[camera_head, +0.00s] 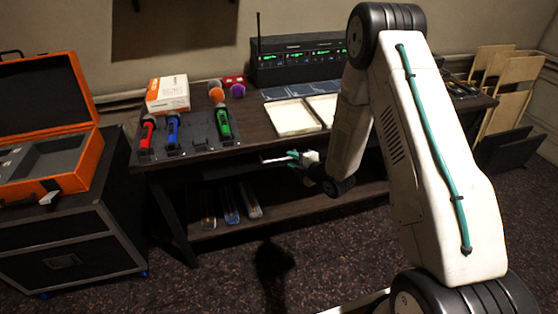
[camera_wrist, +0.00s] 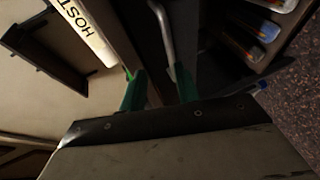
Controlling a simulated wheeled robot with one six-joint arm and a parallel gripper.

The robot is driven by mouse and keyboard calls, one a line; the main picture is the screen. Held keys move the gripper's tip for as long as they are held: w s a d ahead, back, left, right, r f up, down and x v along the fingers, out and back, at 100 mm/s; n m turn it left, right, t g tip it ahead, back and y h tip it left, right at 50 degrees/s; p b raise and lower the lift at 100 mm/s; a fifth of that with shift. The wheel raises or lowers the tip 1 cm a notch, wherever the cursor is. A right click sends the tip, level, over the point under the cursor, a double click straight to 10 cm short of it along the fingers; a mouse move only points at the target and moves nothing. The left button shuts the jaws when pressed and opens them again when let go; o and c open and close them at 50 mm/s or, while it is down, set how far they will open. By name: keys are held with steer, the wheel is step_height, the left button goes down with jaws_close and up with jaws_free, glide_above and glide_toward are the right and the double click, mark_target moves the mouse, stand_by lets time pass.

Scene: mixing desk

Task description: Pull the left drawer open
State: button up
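The desk (camera_head: 160,163) has a dark drawer space under its top. A pale strip (camera_head: 275,159) shows there, beside my gripper (camera_head: 296,157), which is in front of the desk's underside. In the wrist view, my gripper's green fingers (camera_wrist: 159,88) stand apart, one by a dark drawer front (camera_wrist: 118,35) and the other by a metal bar handle (camera_wrist: 160,30). The handle's near end reaches the right finger; I cannot tell whether they touch. A pale card reading HOST (camera_wrist: 88,33) lies along the drawer front's inner side. The drawer looks partly open, but its extent is unclear.
Microphones (camera_head: 222,125), a white box (camera_head: 168,93) and a radio unit (camera_head: 298,60) stand on the desk. An orange case (camera_head: 82,165) on a black cabinet is at left. Floor in front is clear.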

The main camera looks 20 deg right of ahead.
mark_target(279, 159)
steer(key=shift+n+t+y, duration=0.3)
steer(key=shift+n+y, duration=0.1)
steer(key=w+a+f, duration=0.1)
steer(key=w, duration=0.1)
steer(key=w+a+f, duration=0.1)
steer(key=w, duration=0.1)
steer(key=w+a+f, duration=0.1)
steer(key=w, duration=0.1)
steer(key=shift+a+f, duration=0.25)
steer(key=shift+f, duration=0.05)
jaws_close()
